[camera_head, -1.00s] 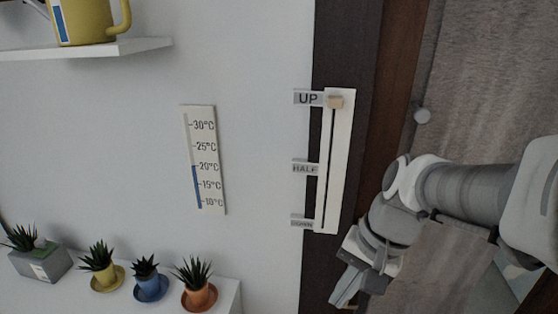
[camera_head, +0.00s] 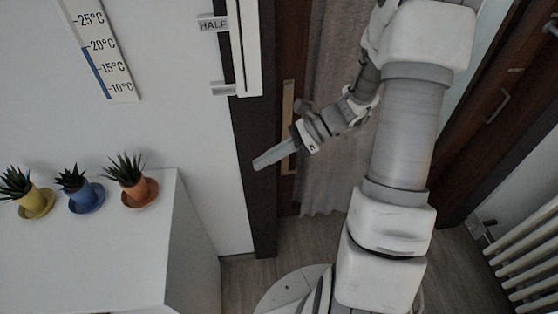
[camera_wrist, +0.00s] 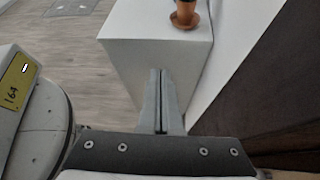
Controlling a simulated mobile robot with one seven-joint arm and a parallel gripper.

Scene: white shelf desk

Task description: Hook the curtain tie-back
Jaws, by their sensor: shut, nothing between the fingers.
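The grey curtain (camera_head: 328,150) hangs behind my arm, beside the dark brown frame (camera_head: 255,195). A tan upright strip (camera_head: 288,155) shows at the curtain's left edge. I cannot tell whether it is the tie-back. A small grey rounded thing (camera_head: 302,107) shows near it, partly behind my wrist; it may be a knob. My gripper (camera_head: 258,164) is shut and empty, pointing left in front of the dark frame. In the wrist view its fingers (camera_wrist: 161,85) lie together, touching nothing visible. No tie-back or hook shows clearly in either view.
A white cabinet (camera_head: 120,250) stands at left with several potted plants; the orange pot (camera_head: 135,190) is nearest its right edge. It also shows in the wrist view (camera_wrist: 185,15). A slider panel (camera_head: 247,50) is on the wall. A radiator (camera_head: 525,270) stands at lower right.

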